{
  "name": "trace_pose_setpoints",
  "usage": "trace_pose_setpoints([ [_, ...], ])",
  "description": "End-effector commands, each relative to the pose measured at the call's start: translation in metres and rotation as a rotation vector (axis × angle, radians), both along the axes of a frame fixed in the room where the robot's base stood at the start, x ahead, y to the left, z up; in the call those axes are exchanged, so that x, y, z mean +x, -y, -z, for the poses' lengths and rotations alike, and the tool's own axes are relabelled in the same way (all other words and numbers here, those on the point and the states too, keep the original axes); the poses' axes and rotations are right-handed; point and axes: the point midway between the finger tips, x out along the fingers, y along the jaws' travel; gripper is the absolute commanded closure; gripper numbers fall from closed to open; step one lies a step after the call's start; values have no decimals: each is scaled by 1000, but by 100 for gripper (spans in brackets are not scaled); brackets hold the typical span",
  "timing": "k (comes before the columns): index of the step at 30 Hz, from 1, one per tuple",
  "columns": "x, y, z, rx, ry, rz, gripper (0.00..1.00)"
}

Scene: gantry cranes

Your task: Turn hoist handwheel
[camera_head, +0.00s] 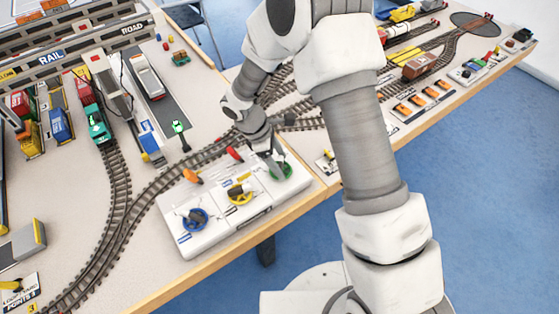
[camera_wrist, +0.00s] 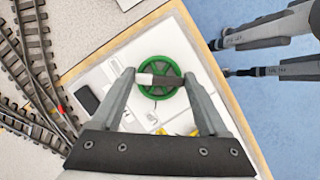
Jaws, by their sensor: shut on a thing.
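A white control panel (camera_head: 222,226) lies at the table's front edge. It bears a blue handwheel (camera_head: 195,219) at left, a yellow handwheel (camera_head: 240,195) in the middle and a green handwheel (camera_head: 285,173) at right. I cannot read which label says hoist. My gripper (camera_head: 276,163) is down at the green handwheel and partly hides it. In the wrist view, the green handwheel (camera_wrist: 162,69) sits between my fingertips.
A green signal (camera_head: 179,128) stands near the track. Model trucks and containers fill the back left. The blue floor (camera_head: 490,200) is open at right.

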Motion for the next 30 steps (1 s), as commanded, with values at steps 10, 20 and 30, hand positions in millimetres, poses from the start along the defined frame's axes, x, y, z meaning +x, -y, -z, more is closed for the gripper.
trace_pose_setpoints([
  [10, 1, 0, 0, 0, 0, 147, 78],
  [20, 1, 0, 0, 0, 1, 174, 78],
  [30, 1, 0, 0, 0, 1, 173, 3],
])
